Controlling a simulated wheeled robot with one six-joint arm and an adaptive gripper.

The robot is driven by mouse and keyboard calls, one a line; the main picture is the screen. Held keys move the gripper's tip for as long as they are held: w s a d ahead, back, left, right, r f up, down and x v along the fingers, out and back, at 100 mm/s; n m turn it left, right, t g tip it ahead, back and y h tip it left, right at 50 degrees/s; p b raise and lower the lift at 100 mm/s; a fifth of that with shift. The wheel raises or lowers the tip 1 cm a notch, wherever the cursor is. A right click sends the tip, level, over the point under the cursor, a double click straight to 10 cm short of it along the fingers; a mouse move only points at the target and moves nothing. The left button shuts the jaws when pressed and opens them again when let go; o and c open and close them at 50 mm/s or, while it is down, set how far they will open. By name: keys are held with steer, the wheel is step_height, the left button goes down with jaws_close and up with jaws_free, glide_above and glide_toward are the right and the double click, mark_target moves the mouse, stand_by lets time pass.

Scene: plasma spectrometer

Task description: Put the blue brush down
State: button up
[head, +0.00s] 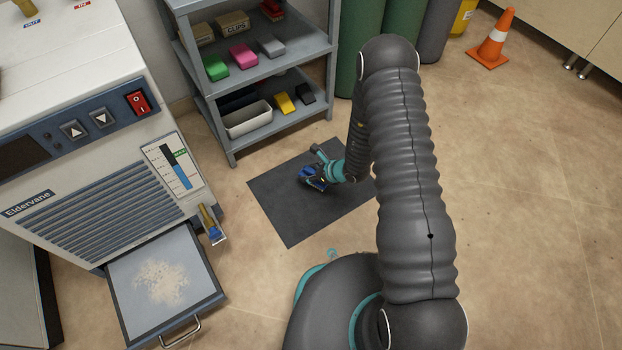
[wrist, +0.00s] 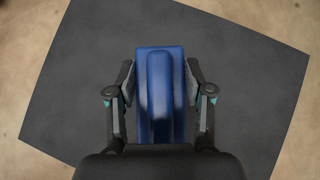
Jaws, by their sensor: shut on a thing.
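The blue brush (wrist: 160,85) is between the two fingers of my gripper (wrist: 160,95) in the wrist view, with its long blue handle ridge facing the camera. My gripper is shut on it. In the head view, the blue brush (head: 313,178) shows at the end of my gripper (head: 325,170), over the dark grey mat (head: 290,215) on the floor. The mat also fills most of the wrist view (wrist: 70,100). I cannot tell whether the brush touches the mat. Its lower end is hidden by my gripper's body in the wrist view.
A grey shelf (head: 262,75) with coloured blocks and a white bin stands behind the mat. The Eldervane machine (head: 90,130) is at left, its tray (head: 118,285) of pale granules pulled out. A small brush (head: 211,223) hangs on its side. An orange cone (head: 491,40) stands far right. Floor at right is clear.

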steer(key=shift+f, duration=1.75)
steer(key=shift+f+b, duration=0.1)
steer(key=shift+b, duration=0.2)
steer(key=o, duration=1.2)
steer(key=shift+c, duration=0.2)
